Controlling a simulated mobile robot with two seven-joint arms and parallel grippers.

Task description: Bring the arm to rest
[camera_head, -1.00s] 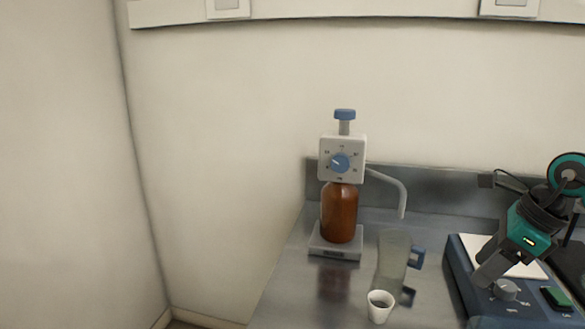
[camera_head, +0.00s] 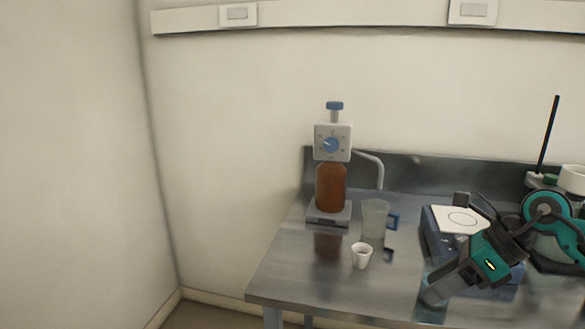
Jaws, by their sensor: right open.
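My right arm comes in from the right side. Its gripper (camera_head: 436,292) is low over the front right part of the steel bench (camera_head: 300,272), in front of the blue hotplate device. My left gripper is not in view.
A brown bottle with a dispenser (camera_head: 331,187) stands on a small scale (camera_head: 328,214). A clear beaker (camera_head: 374,218) and a white cup (camera_head: 361,256) stand beside it. A blue hotplate device (camera_head: 437,244) with a white top is partly behind my arm.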

